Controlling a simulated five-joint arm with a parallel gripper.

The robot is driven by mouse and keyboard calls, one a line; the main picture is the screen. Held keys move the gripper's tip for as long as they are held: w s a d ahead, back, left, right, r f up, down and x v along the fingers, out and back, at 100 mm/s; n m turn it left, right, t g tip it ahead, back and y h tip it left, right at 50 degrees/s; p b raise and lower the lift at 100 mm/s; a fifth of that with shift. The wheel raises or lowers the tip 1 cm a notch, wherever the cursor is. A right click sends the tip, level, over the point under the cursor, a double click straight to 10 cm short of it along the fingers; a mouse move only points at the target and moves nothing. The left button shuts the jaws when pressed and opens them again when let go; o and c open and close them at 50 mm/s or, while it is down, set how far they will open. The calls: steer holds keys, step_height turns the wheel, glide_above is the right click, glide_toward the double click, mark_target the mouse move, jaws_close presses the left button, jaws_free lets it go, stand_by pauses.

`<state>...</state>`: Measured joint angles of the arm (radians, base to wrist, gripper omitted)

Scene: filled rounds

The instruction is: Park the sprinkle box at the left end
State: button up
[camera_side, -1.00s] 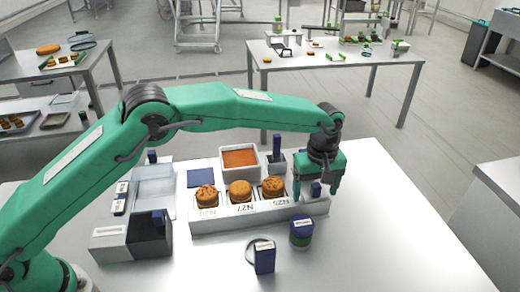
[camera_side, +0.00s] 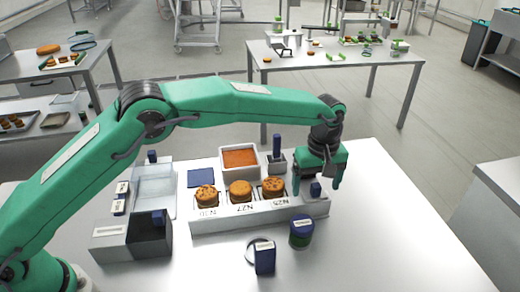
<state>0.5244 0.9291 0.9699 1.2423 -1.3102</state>
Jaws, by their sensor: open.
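A dark blue upright box (camera_side: 264,260) with a pale label on top stands at the front of the table; I take it for the sprinkle box, though its print is unreadable. A white rack (camera_side: 258,218) holds three brown rounds (camera_side: 240,189) in a row. A small blue piece (camera_side: 315,189) sits at the rack's right end. My gripper (camera_side: 317,184) is over that right end, pointing down, its green fingers apart on either side of the blue piece. Whether they touch it I cannot tell. My gripper is well apart from the dark blue box.
A tray with orange filling (camera_side: 240,159) and a grey holder with a blue handle (camera_side: 277,146) are behind the rack. A grey bin (camera_side: 150,240) is at left. The table's front right is clear.

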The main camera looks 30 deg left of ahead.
steer(key=shift+r, duration=2.6)
steer(key=shift+a+r, duration=0.25)
steer(key=s+a+r+m+t, duration=0.1)
steer(key=s+a+r+m, duration=0.1)
steer(key=s+a+r, duration=0.55)
steer(key=s+a+r+m+t, duration=0.2)
steer(key=s+a+r, duration=0.2)
steer(key=a+r, duration=0.6)
steer(key=s+a+f+m+t, duration=0.1)
steer(key=s+a+f+m, duration=0.1)
steer(key=s+a, duration=0.4)
steer(key=s+a+f+m+t, duration=0.1)
steer(key=s+a+f+m, duration=0.2)
steer(key=s, duration=1.1)
steer(key=shift+a+f+t, duration=0.3)
steer(key=shift+a+f, duration=0.7)
steer(key=shift+a, duration=1.05)
